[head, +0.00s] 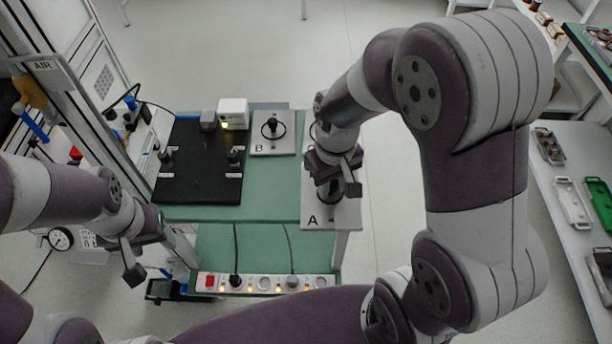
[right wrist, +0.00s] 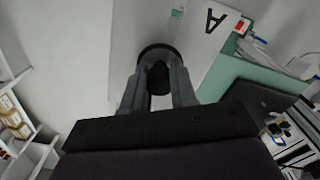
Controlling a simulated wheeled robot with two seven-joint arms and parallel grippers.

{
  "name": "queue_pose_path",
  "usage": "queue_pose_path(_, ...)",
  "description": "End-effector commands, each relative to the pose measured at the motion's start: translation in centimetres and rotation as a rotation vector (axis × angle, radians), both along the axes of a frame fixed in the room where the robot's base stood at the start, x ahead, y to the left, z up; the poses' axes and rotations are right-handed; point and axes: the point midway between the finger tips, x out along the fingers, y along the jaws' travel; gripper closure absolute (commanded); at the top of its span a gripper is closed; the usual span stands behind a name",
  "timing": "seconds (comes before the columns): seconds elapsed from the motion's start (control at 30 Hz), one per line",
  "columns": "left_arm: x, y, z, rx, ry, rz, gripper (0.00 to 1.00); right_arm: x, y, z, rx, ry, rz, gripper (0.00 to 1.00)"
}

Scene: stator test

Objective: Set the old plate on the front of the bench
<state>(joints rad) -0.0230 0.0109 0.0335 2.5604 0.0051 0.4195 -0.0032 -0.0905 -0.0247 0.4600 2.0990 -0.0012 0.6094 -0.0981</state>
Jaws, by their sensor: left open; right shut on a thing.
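A pale plate marked A (head: 343,215) is at the right side of the green bench (head: 190,213); it also shows in the right wrist view (right wrist: 203,52). My right gripper (head: 329,185) is over it, shut on its dark upright knob (right wrist: 158,77), with a dark ring around the knob. I cannot tell whether plate A rests on the bench or is lifted. A second pale plate marked B (head: 285,146), with a dark ring and knob, lies at the back of the bench. Neither plate is labelled old. My left gripper (head: 140,262) is open and empty, left of the bench.
A black mat (head: 200,185) with small dark fixtures covers the bench's left part. A white box (head: 233,112) stands behind it. A power strip (head: 265,284) with cables runs along the front. A side table with trays (head: 572,205) is at the far right. Bare green bench lies between mat and plate A.

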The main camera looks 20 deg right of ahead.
Motion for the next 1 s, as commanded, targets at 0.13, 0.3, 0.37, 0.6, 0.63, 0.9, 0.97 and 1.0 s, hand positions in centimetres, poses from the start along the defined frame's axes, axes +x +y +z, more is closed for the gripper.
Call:
queue_pose_path(0.13, 0.1, 0.0, 0.4, 0.0, -0.002, 0.0, 0.45, 3.5, 1.5, -2.1, 0.0, 0.002, 0.004, 1.0)
queue_pose_path(0.3, 0.0, 0.0, 0.7, 0.0, -0.001, 0.0, 0.45, 7.7, 3.1, -4.6, 0.0, 0.0, 0.002, 1.0)
queue_pose_path(0.37, 0.0, 0.0, 0.7, 0.0, -0.001, 0.0, 0.45, 8.7, 3.5, -5.2, 0.0, -0.001, 0.001, 1.0)
queue_pose_path(0.6, 0.0, 0.0, 0.9, 0.0, -0.001, 0.0, 0.45, 9.9, 3.9, -7.9, 0.0, 0.002, 0.0, 1.0)
queue_pose_path(0.63, 0.0, 0.0, 0.9, 0.0, -0.001, 0.0, 0.45, 9.9, 3.9, -8.4, 0.0, 0.002, 0.0, 1.0)
queue_pose_path(0.9, 0.0, 0.0, 1.0, 0.0, -0.001, 0.0, 0.45, 10.0, 3.9, -10.1, 0.001, -0.004, 0.0, 1.0)
queue_pose_path(0.97, 0.0, 0.0, 0.9, 0.0, -0.001, 0.0, 0.45, 10.0, 3.9, -10.1, 0.001, -0.004, 0.0, 1.0)
queue_pose_path(1.0, 0.0, 0.0, 0.9, 0.0, -0.001, 0.0, 0.45, 10.0, 3.9, -10.1, 0.001, -0.003, 0.0, 1.0)
